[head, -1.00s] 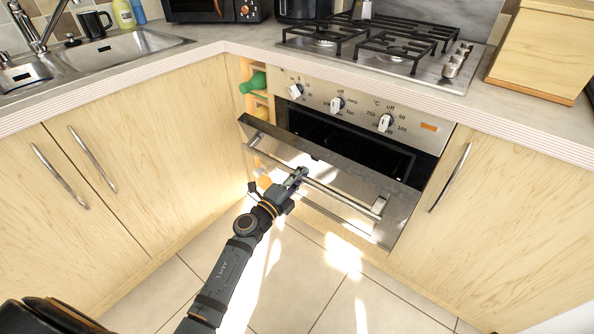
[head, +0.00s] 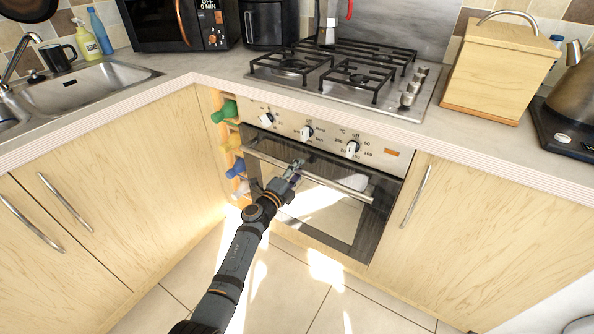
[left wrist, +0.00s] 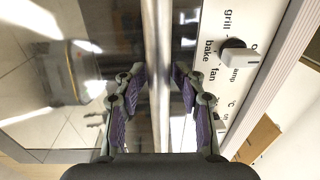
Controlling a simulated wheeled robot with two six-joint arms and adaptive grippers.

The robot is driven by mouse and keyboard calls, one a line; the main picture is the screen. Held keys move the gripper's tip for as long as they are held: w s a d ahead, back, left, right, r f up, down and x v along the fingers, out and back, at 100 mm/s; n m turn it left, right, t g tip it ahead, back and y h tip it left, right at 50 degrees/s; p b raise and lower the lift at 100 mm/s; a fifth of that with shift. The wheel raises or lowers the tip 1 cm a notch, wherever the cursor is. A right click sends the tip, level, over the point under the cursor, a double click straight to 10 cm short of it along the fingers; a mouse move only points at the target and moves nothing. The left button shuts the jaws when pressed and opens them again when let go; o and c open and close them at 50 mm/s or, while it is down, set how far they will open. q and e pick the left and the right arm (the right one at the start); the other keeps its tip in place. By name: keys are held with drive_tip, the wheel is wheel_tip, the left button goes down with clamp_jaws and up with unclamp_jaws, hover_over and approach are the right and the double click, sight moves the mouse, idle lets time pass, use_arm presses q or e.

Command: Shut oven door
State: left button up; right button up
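The oven door (head: 364,230) stands upright or nearly so under the knob panel (head: 310,130), its glass and steel front facing me; I cannot tell whether a thin gap is left along its top edge. Its long steel handle (head: 335,185) runs across the upper part. My left gripper (head: 297,166) is at the handle, left of its middle. My right gripper is not in view.
The hob (head: 345,75) and worktop (head: 210,68) lie above the oven. Wooden cabinets flank it, with a bottle rack (head: 232,140) on its left and a cabinet handle (head: 416,196) on its right. The tiled floor (head: 290,290) in front is clear.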

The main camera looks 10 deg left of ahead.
use_arm(q)
drive_tip(key=v, duration=1.2)
